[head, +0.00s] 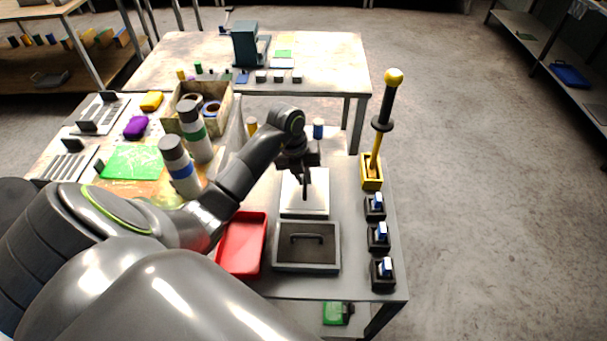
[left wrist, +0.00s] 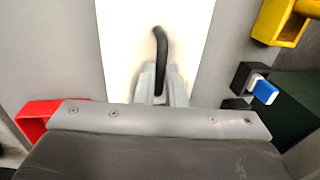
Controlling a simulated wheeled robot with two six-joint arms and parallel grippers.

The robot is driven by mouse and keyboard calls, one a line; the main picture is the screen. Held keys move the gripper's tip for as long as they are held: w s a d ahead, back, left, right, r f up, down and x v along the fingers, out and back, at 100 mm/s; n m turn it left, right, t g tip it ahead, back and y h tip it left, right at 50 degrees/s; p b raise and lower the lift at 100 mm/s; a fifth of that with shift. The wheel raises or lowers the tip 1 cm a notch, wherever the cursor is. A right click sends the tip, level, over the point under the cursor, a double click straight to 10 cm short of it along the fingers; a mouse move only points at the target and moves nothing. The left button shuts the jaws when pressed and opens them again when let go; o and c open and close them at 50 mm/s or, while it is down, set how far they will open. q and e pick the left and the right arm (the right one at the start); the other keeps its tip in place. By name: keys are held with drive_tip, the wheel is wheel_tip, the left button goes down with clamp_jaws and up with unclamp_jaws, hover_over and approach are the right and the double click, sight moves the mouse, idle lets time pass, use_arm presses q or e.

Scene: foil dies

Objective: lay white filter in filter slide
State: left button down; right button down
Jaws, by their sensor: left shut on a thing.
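A white flat square panel, which looks like the white filter (head: 317,201), is under my left gripper (head: 304,168) in the head view. In the left wrist view the white panel (left wrist: 118,45) fills the middle, with a dark curved handle (left wrist: 161,48) over it. My left gripper (left wrist: 160,92) is shut on this handle. I cannot tell whether the panel is lifted or resting. A grey shallow tray with a dark handle (head: 306,262), which may be the filter slide, lies just in front of the panel. My right gripper is not in view.
A red tray (head: 242,243) stands left of the grey tray. A yellow holder with a tall lever (head: 371,172) and several black blocks with blue-white tops (head: 378,236) line the right edge. White bottles (head: 180,166) and a cardboard box (head: 222,112) stand at left.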

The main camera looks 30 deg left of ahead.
use_arm(q)
drive_tip(key=shift+f, duration=0.15)
drive_tip(key=c, duration=1.5)
unclamp_jaws()
